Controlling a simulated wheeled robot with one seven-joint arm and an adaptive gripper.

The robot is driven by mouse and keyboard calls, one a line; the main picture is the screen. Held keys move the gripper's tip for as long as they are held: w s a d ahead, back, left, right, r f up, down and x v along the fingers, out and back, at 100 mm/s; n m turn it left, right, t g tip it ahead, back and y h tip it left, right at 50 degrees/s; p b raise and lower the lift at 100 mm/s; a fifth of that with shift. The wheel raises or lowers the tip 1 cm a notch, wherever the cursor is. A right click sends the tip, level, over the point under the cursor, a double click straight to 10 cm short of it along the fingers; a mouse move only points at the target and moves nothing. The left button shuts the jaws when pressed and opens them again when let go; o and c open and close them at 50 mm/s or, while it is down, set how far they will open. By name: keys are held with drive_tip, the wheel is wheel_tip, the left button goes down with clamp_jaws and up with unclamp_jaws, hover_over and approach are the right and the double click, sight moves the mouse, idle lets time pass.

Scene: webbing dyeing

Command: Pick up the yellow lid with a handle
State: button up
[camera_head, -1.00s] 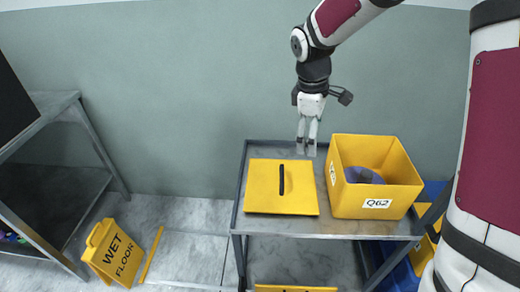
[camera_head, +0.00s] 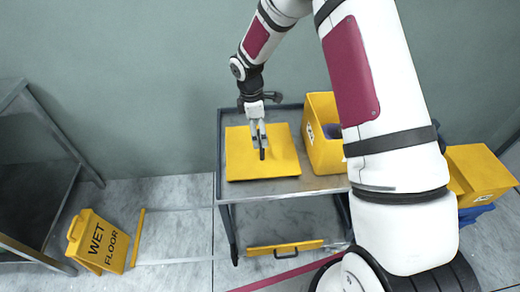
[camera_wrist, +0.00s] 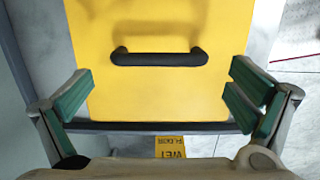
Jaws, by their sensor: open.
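The yellow lid (camera_head: 250,162) is a flat square plate with a black bar handle (camera_head: 262,150), lying on the top of a grey metal cart (camera_head: 226,190). My gripper (camera_head: 258,146) is over the lid, its fingers close to the handle. In the wrist view the lid (camera_wrist: 150,95) fills the middle, and the handle (camera_wrist: 158,58) lies crosswise, ahead of the fingertips. My gripper (camera_wrist: 157,92) is open there, with green-padded fingers wide apart and nothing between them but the lid below.
A yellow bin (camera_head: 318,135) stands beside the lid on the cart, partly hidden by my arm. Another yellow bin (camera_head: 478,175) is at the right. A wet-floor sign (camera_head: 98,242) stands on the floor at left, near a grey shelf (camera_head: 45,150). A yellow piece (camera_head: 284,248) is on the lower shelf.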

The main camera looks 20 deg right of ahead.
drive_tip(key=shift+d+f, duration=0.2)
drive_tip(key=shift+f, duration=1.3)
drive_tip(key=shift+d+f, duration=0.2)
drive_tip(key=shift+f, duration=1.25)
drive_tip(key=shift+c, duration=0.6)
drive_tip(key=shift+r, duration=0.1)
drive_tip(key=c, duration=1.1)
